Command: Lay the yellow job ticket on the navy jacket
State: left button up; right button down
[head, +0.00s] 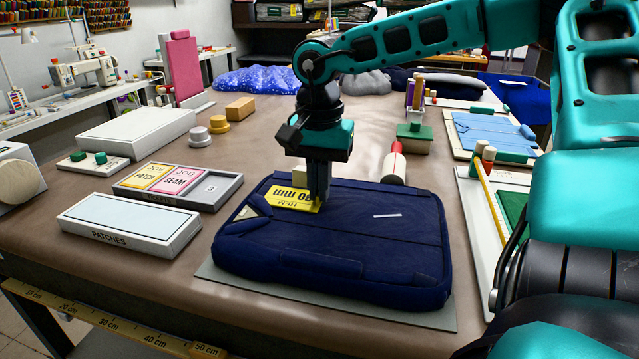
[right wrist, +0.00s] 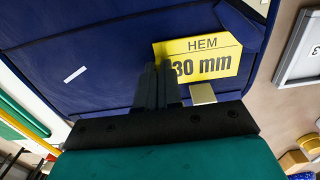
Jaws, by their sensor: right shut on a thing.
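The navy jacket (head: 340,245) lies folded on a grey board (head: 215,275) at the front middle of the table. It fills much of the right wrist view (right wrist: 95,45). My right gripper (head: 317,202) points down over the jacket's far part and is shut on one edge of the yellow job ticket (head: 288,195). The ticket reads HEM 30 mm and lies flat over the jacket's upper left area. In the right wrist view the ticket (right wrist: 215,50) extends right from the fingertips (right wrist: 157,68). I cannot tell whether its whole underside touches the cloth. My left gripper is out of view.
A grey tray (head: 208,205) holds yellow PATCH and pink SEAM cards left of the jacket. A PATCHES box (head: 130,222) stands beside it. A white board with a yellow strip (head: 482,190) lies to the right.

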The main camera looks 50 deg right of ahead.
jog(key=shift+f, duration=0.15)
jog(key=c, duration=1.3)
grip_release()
notch_tip(320, 180, up, 12)
jog(key=p, duration=0.1)
jog(key=shift+r, duration=0.2)
